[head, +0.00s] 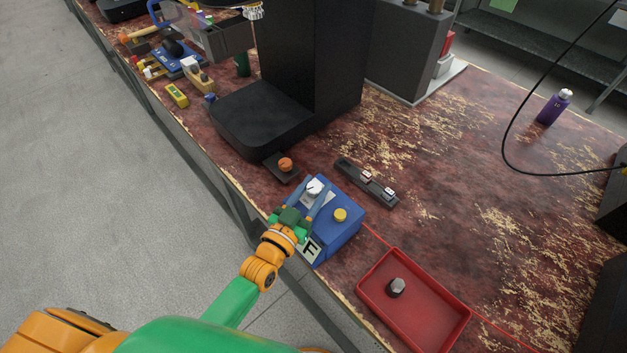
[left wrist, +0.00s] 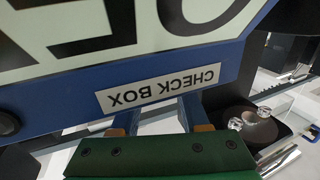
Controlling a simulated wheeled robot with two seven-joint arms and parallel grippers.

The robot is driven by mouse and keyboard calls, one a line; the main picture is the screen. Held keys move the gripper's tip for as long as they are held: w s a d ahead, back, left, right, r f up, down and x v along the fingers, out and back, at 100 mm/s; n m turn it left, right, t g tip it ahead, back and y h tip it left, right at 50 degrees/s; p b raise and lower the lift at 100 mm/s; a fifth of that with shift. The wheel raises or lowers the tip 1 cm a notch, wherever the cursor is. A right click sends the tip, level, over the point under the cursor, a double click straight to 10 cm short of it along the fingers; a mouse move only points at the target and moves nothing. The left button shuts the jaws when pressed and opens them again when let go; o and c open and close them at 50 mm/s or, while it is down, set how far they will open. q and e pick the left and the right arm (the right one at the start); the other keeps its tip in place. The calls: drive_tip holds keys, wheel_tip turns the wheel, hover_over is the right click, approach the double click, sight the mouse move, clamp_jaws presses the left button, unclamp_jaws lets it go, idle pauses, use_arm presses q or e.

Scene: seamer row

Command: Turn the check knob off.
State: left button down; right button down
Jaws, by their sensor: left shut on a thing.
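The blue check box (head: 345,228) stands near the bench's front edge, with a yellow button (head: 340,215) on top. On its top is a pale knob (head: 314,187) on a white plate. My left gripper (head: 315,192) reaches over the box from the front, its blue fingers shut on either side of the knob. In the left wrist view the fingers run past an upside-down CHECK BOX label (left wrist: 163,87) and their tips are hidden. The knob's pointing direction is hard to make out. My right gripper is not in view.
A red tray (head: 413,306) with a dark knob-like piece in it lies to the right. A dark strip with two switches (head: 367,182) lies behind the box, and an orange button (head: 285,165) beside it. A large black machine (head: 265,115) stands further back left.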

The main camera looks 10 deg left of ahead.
sight(312, 195)
use_arm(q)
drive_tip(key=shift+n+y, duration=0.7)
drive_tip(key=shift+y, duration=0.3)
drive_tip(key=shift+t+y+p, duration=0.3)
drive_tip(key=shift+y, duration=0.1)
drive_tip(key=shift+c, duration=2.1)
unclamp_jaws()
drive_tip(key=s, duration=0.7)
drive_tip(key=shift+a, duration=0.35)
